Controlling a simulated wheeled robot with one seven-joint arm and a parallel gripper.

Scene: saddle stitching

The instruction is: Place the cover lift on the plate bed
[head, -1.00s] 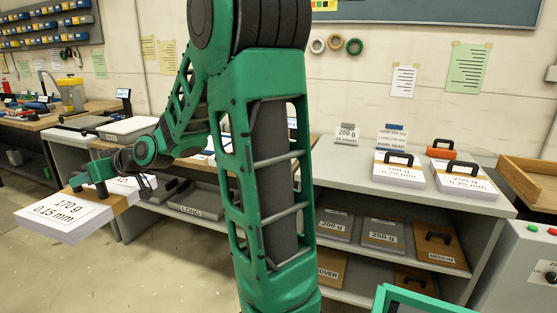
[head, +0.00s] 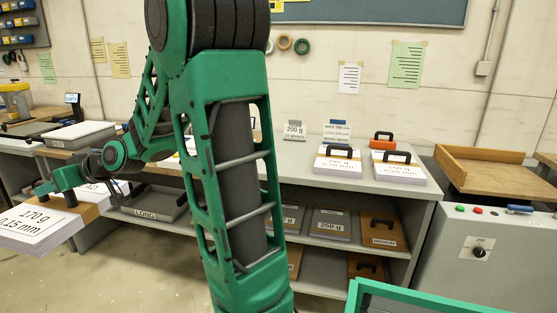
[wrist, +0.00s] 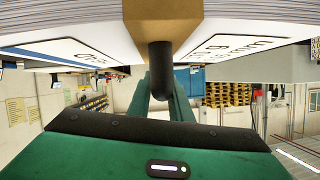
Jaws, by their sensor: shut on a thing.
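A thick white paper stack (head: 38,232) marked 170 g, 0.15 mm, with a brown band, hangs at the left edge of the head view, partly cut off. My gripper (head: 58,187) is above it, shut on its handle. In the wrist view my gripper (wrist: 160,100) is shut on the dark handle (wrist: 160,65), and the stack (wrist: 80,22) with its band (wrist: 160,28) fills the top. The stack looks about level and clear of the floor. I cannot tell which surface is the plate bed.
A grey shelf unit (head: 300,185) bears two more handled stacks (head: 338,162) (head: 398,172); boards lie below. A grey control cabinet (head: 470,285) with a knob stands right, near a wooden tray (head: 487,170). A green frame (head: 420,300) is at the bottom. Floor at lower left is clear.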

